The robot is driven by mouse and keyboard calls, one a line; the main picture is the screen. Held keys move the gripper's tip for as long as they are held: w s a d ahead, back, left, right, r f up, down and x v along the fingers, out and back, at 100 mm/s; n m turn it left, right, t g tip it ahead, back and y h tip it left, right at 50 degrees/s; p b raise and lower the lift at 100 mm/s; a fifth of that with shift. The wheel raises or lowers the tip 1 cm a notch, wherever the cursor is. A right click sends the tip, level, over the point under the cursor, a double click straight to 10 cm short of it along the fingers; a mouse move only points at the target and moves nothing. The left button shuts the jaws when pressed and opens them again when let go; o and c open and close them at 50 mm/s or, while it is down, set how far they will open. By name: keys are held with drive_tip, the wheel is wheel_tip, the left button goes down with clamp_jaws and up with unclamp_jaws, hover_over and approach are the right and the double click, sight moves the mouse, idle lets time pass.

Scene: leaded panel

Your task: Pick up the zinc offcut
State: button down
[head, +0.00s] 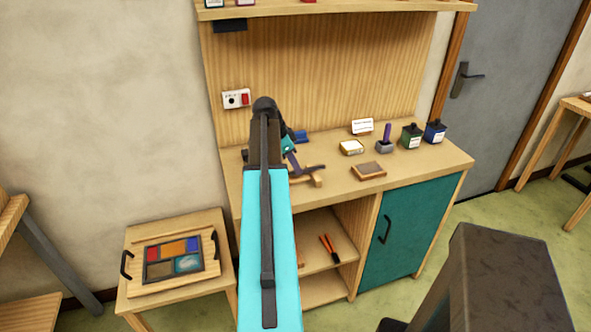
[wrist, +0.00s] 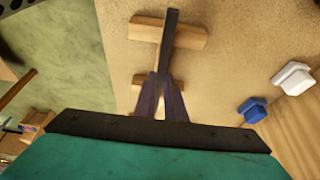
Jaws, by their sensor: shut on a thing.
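The zinc offcut (wrist: 169,42) is a narrow dark grey bar. In the wrist view it runs away from my gripper (wrist: 162,85), whose two dark purple fingers are shut on its near end. It passes over a wooden block (wrist: 188,37), and I cannot tell whether it touches it. In the head view my gripper (head: 292,160) is low over the left part of the worktop, partly behind my arm. A thin dark part of the offcut (head: 313,168) shows just right of the fingers, above a small wooden piece (head: 317,181).
A side table (head: 217,285) bears a colored leaded panel (head: 174,259).

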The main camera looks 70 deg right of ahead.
drive_tip(key=shift+r+b, duration=0.5)
drive_tip(key=shift+r, duration=0.7)
drive_tip(key=s+a+b, duration=0.2)
drive_tip(key=s, duration=0.5)
drive_tip(key=s+a+r+b, duration=0.1)
drive_tip(key=s+a, duration=0.2)
drive_tip(key=s, duration=0.5)
drive_tip(key=shift+a+r+b, duration=0.15)
drive_tip(key=shift+r+b, duration=0.15)
drive_tip(key=shift+b, duration=0.05)
drive_tip(key=shift+s, duration=0.1)
